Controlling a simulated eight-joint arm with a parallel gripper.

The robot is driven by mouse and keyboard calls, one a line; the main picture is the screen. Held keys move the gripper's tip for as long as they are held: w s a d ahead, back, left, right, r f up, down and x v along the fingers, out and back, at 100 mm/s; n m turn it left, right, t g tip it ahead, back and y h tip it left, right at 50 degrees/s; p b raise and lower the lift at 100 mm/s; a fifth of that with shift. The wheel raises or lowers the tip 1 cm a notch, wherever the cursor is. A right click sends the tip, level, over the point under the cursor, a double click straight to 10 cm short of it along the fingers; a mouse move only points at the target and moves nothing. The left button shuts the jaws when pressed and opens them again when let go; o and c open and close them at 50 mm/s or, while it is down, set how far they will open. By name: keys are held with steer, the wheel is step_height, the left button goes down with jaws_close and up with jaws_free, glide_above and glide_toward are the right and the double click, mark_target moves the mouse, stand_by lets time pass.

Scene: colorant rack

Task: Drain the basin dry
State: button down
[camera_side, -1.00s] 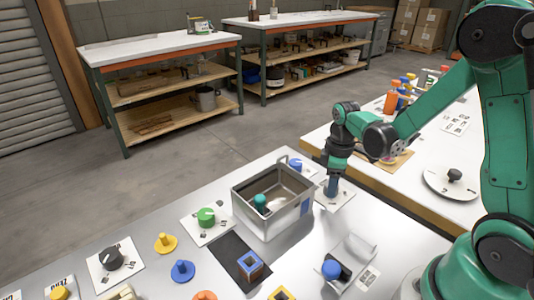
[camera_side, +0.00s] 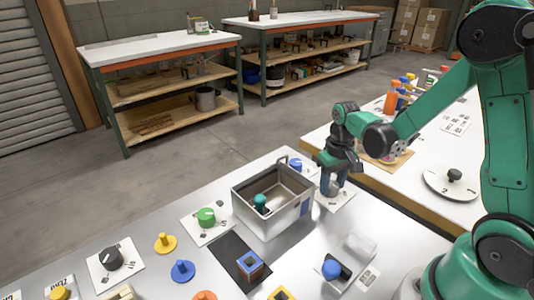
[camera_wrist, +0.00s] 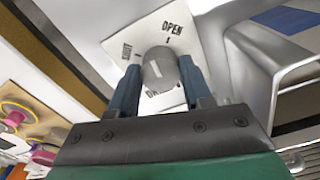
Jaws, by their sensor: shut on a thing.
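The basin (camera_side: 262,222) is an open grey metal box on the table. A teal-topped piece (camera_side: 260,202) and a pale shape show inside it; I cannot tell the water level. To its right is a white plate (camera_wrist: 120,38) marked OPEN, with other lettering partly hidden. A round grey knob (camera_wrist: 158,72) sits on this plate. My gripper (camera_wrist: 159,85) is shut on the knob, one blue finger on each side. In the side view my gripper (camera_side: 334,188) hides most of the knob. I cannot tell where the knob points.
A green knob (camera_side: 206,216) on a white plate stands left of the basin. A blue knob (camera_side: 296,164) is behind it. A blue square block (camera_side: 249,266) is on a dark mat in front. A clear holder (camera_side: 358,248) and a blue knob (camera_side: 331,269) stand front right.

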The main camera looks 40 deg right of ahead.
mark_target(332, 185)
steer(key=m, duration=0.3)
steer(key=shift+m, duration=2.2)
steer(key=shift+c, duration=1.8)
jaws_free()
steer(key=shift+r, duration=2.8)
